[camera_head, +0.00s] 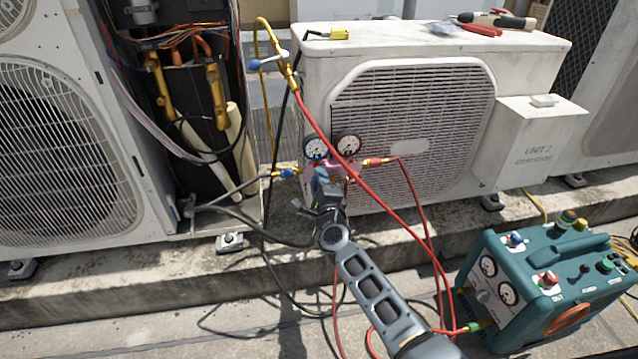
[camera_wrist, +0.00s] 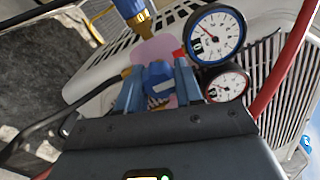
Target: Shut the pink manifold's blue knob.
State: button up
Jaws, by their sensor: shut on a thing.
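The pink manifold (camera_head: 352,166) hangs in front of the white condenser unit, with a blue-rimmed gauge (camera_head: 315,148) and a red-rimmed gauge (camera_head: 349,145) on top. In the wrist view the pink body (camera_wrist: 158,46) lies behind my fingers, with the blue-rimmed gauge (camera_wrist: 215,33) and red-rimmed gauge (camera_wrist: 227,85) to the right. The blue knob (camera_wrist: 158,74) sits between my two fingers. My gripper (camera_head: 324,183) is shut on it; it also shows in the wrist view (camera_wrist: 157,84). In the head view my gripper hides most of the knob and the manifold's lower left.
Red hoses (camera_head: 327,135) cross beside and in front of my arm. A blue-fitted hose (camera_head: 287,173) joins the manifold's left. A teal recovery machine (camera_head: 540,290) stands at lower right. An opened condenser (camera_head: 75,150) is at left. Tools (camera_head: 495,19) lie on the middle unit.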

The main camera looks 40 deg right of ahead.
jog(key=shift+s+d, duration=0.15)
jog(key=shift+d, duration=0.05)
jog(key=o, duration=1)
jog(key=shift+a, duration=0.1)
jog(key=shift+p+v, duration=1.3)
jog(key=shift+v, duration=2.55)
